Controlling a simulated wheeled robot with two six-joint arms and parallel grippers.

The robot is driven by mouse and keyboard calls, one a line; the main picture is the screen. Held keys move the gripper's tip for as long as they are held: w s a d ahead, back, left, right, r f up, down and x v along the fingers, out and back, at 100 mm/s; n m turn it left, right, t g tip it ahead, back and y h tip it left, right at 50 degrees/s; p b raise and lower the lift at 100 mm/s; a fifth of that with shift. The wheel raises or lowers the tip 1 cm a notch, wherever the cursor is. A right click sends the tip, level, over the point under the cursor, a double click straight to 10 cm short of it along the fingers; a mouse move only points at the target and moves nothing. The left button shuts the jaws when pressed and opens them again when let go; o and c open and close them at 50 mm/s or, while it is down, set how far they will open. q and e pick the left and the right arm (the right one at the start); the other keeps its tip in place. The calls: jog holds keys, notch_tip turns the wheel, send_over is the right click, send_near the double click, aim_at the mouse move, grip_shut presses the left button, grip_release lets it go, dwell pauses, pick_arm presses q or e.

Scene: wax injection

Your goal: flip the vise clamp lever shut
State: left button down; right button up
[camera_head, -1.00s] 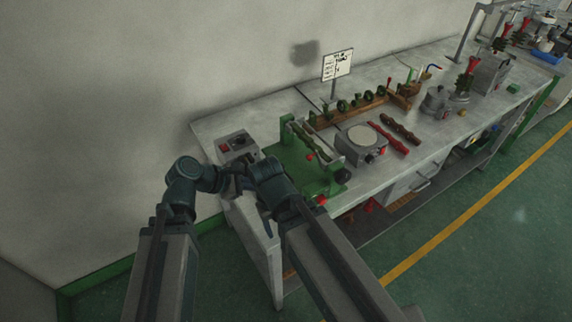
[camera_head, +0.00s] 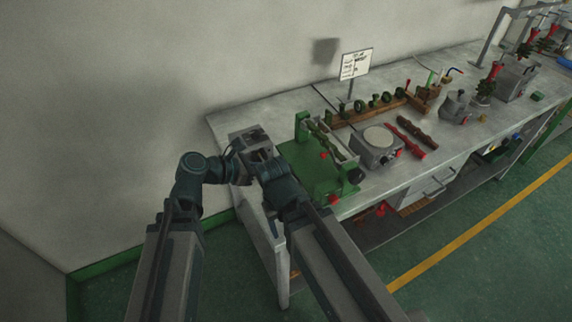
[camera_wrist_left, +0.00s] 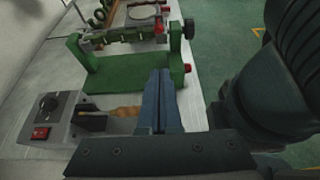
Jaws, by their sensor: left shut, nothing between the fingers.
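The green vise (camera_head: 312,178) stands on the bench's near left part, just beyond my arms. It also fills the upper middle of the left wrist view (camera_wrist_left: 122,76). A red knob (camera_head: 324,155) shows at its middle and another (camera_head: 334,199) at its near side. I cannot tell for certain which part is the clamp lever, or its position. My left gripper (camera_wrist_left: 162,76) is shut and empty, its blue fingers pointing toward the vise's base; contact is unclear. In the head view, arm links hide much of it. My right arm (camera_head: 280,190) crosses close by; its gripper's fingers cannot be made out.
A grey control box (camera_wrist_left: 50,118) with a black knob and red switch is left of my fingers, with a brown-handled tool (camera_wrist_left: 124,112) beside it. A round-topped grey device (camera_head: 377,144) and dark red pieces (camera_head: 412,139) lie right of the vise. The bench's front edge is close.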

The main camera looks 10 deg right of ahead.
notch_tip(320, 180, down, 4)
jog(key=b, duration=0.3)
jog(key=shift+r+p, duration=0.6)
jog(key=shift+r, duration=0.2)
pick_arm(q)
jog(key=w+d+f, duration=0.2)
jog(key=w+d, duration=0.2)
jog(key=d, duration=0.6)
jog(key=shift+d, duration=0.35)
pick_arm(e)
jog(key=shift+r, duration=0.15)
jog(key=shift+r, duration=0.1)
pick_arm(q)
jog(key=shift+d+r+y+p, duration=0.15)
jog(key=shift+y+p, duration=0.15)
jog(key=shift+p, duration=0.55)
pick_arm(e)
jog(key=shift+r, duration=0.6)
